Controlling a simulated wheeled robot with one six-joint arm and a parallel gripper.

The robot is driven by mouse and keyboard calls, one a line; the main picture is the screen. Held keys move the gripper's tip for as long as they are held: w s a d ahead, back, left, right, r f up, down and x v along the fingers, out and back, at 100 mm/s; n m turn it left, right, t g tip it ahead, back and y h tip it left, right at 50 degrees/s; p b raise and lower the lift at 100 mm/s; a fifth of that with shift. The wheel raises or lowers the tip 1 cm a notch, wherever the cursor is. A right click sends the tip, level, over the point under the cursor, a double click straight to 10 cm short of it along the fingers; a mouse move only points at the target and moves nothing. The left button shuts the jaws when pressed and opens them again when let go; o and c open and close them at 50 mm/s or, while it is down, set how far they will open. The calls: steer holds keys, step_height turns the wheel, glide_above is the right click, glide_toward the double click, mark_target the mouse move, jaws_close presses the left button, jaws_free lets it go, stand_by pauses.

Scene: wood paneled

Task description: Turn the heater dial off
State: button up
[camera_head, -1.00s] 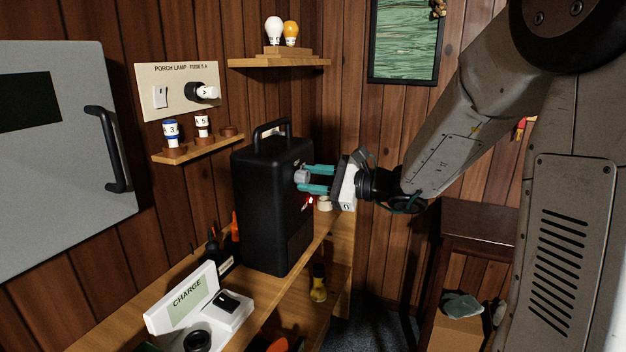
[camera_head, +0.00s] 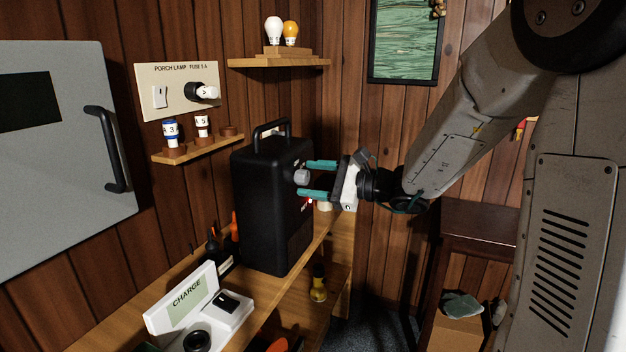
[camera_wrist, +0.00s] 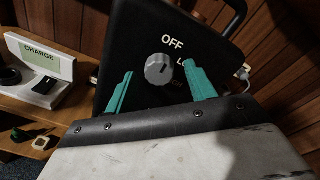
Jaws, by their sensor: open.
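The heater (camera_head: 262,205) is a black upright box with a top handle, standing on the wooden shelf. Its grey round dial (camera_head: 302,177) sticks out of the right-hand face. In the wrist view the dial (camera_wrist: 159,68) has a dark pointer mark near its top, with "OFF" printed above right and "LO" to the right; lower lettering is partly hidden. My gripper (camera_head: 318,180) is open, its two teal fingers in front of the dial. In the wrist view the gripper (camera_wrist: 160,85) has one finger on each side of the dial, with gaps between. A small red light (camera_head: 310,201) glows below the dial.
A white "CHARGE" unit (camera_head: 222,318) stands on the shelf in front of the heater. Tools with orange and black handles (camera_head: 222,245) stand beside the heater. A fuse ledge (camera_head: 200,149) is on the wall behind. A yellow-and-black object (camera_head: 318,283) sits on the lower shelf.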

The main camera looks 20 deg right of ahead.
steer(key=v, duration=0.7)
steer(key=shift+s+d, duration=0.2)
steer(key=shift+f, duration=0.1)
steer(key=s+a+f+n+g+h, duration=0.1)
steer(key=s+a+f+n+g, duration=0.1)
steer(key=s+n+g, duration=0.3)
steer(key=s+a+f+n+g+h, duration=0.2)
steer(key=s+a+f, duration=0.1)
steer(key=s, duration=0.4)
steer(key=s+a+f+n+g+h, duration=0.1)
steer(key=s+a+f+n+g, duration=0.1)
steer(key=s+n+g, duration=0.3)
steer(key=s+d+r+n+t+h, duration=0.1)
steer(key=s+n+h, duration=0.5)
steer(key=s, duration=0.6)
steer(key=shift+d+r+n+t+h, duration=0.35)
steer(key=shift+d+r+h, duration=0.25)
steer(key=shift+d+h, duration=0.6)
